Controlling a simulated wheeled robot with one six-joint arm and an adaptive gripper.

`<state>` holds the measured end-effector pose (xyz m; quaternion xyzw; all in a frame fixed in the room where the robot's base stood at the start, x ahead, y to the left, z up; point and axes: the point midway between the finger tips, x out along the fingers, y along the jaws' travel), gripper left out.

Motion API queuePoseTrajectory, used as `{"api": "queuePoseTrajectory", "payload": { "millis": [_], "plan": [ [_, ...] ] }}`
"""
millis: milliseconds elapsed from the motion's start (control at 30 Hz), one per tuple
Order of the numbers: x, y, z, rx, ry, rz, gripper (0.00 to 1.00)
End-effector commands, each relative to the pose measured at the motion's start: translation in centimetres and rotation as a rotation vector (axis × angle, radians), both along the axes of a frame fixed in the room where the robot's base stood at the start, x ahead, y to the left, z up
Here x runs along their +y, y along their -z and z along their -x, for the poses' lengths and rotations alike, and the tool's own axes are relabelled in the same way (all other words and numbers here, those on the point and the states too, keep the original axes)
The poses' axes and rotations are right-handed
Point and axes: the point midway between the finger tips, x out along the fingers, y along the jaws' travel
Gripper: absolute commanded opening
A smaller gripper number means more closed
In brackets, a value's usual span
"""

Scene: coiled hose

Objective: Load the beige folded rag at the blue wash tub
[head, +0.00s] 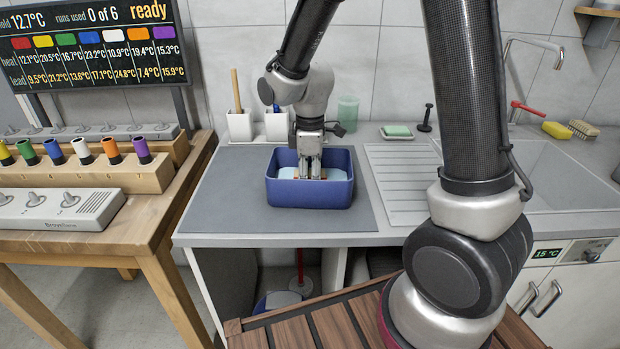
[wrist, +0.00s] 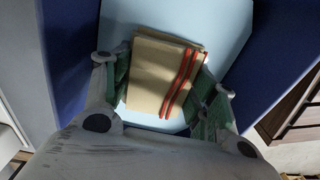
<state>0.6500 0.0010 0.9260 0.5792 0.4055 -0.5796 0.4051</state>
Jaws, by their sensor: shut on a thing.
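The blue wash tub (head: 309,192) stands on a grey mat on the counter, with pale blue water in it. Its dark blue wall also shows in the wrist view (wrist: 272,60). My gripper (head: 309,176) reaches straight down into the tub. The rag lies between the green-padded fingers, over the water. In the head view the rag is mostly hidden by the fingers and tub wall. I cannot tell how deep it sits.
The grey mat (head: 230,190) is clear around the tub. White cups (head: 240,126) with brushes and a green tumbler (head: 347,113) stand behind it. A wooden bench (head: 150,205) with coloured plugs is at left. A sink (head: 560,175) is at right.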

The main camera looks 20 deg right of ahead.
Motion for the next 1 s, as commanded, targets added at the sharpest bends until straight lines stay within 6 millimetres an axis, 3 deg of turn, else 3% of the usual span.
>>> {"api": "queuePoseTrajectory", "payload": {
  "millis": [167,1000],
  "plan": [
    [0.0,-0.4,0.0,-0.001,0.000,-0.001,0.38],
    [0.0,-7.8,-0.1,-0.003,0.000,-0.001,0.38]
  ]
}}
